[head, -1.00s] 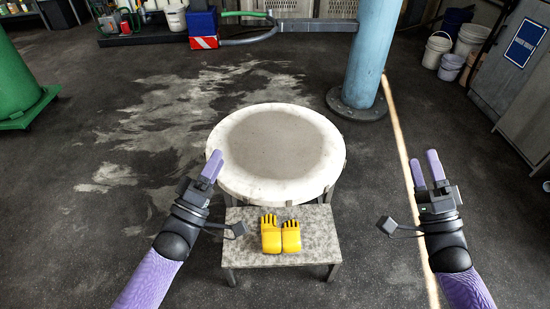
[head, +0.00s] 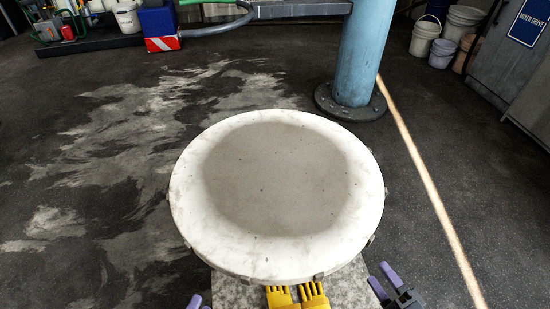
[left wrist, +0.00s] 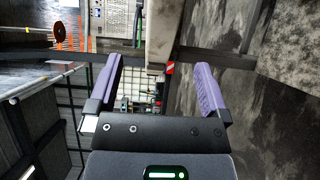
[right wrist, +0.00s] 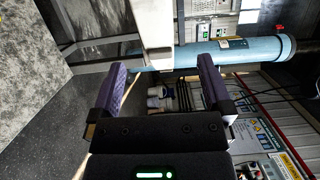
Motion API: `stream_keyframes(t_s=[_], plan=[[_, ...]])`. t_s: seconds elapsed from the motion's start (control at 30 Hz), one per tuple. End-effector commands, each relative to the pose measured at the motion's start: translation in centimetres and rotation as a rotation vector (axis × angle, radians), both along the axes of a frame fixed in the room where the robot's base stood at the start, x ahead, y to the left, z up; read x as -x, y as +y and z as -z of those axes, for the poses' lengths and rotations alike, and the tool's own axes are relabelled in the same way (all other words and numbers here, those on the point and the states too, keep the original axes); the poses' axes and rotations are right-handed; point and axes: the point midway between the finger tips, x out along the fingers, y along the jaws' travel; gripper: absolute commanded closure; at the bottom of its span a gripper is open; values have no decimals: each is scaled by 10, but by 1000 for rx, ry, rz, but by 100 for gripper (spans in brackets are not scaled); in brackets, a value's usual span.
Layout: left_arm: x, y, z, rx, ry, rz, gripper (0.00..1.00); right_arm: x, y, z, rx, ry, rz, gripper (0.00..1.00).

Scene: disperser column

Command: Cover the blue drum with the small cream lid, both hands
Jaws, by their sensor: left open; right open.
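A large round cream disc (head: 205,245) with a grey middle lies flat on a stand in the head view; it looks like the cream lid. I cannot tell whether other cream lids exist. No blue drum shows in the head view. My right gripper (head: 385,280) is open and empty, just off the disc's lower right edge. It also shows open in the right wrist view (right wrist: 162,65). My left gripper (head: 199,303) barely shows at the bottom edge, below the disc's lower left. In the left wrist view (left wrist: 158,65) it is open and empty.
Several buckets (head: 441,52), a blue box (head: 159,22) and a grey cabinet (head: 515,65) are farther back. The floor around is open.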

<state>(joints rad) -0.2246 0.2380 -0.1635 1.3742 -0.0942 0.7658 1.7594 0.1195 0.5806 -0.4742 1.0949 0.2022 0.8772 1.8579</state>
Motion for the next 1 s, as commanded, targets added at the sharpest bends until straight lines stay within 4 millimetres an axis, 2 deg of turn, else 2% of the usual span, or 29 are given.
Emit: stream_keyframes(t_s=[0.43, 0.57, 0.8, 1.0], plan=[[-3, -2, 3, 0, 5, 0, 0, -3, 2, 3, 2, 4, -1, 0], [-21, -8, 2, 1, 3, 0, 0, -19, 10, 3, 2, 4, -2, 0], [-65, -23, 2, 0, 3, -1, 0, -61, 31, 3, 2, 4, -1, 0], [-87, -30, 3, 0, 5, -1, 0, -83, 41, 3, 2, 4, -1, 0]])
